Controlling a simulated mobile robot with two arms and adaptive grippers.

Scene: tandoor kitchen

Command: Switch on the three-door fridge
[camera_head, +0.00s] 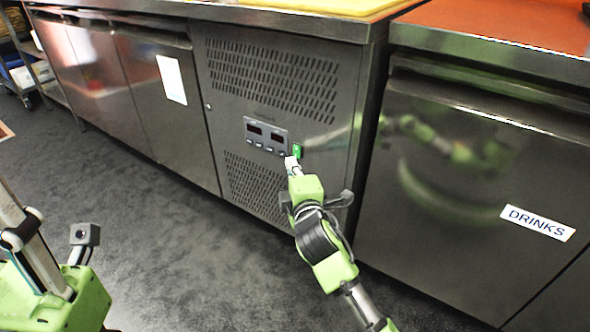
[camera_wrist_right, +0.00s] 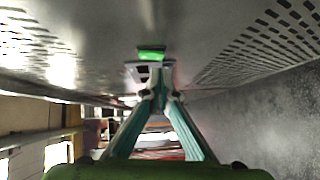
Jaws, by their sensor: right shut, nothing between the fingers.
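The three-door fridge (camera_head: 145,95) is a long steel counter unit with its doors on the left and a vented control section on the right. My left gripper is not in view.
A steel unit (camera_head: 435,210) labelled DRINKS stands to the right, past a narrow gap. A yellow board (camera_head: 320,5) lies on the counter above. The dark grey floor (camera_head: 190,255) in front is clear. Shelving (camera_head: 38,62) stands at the far left.

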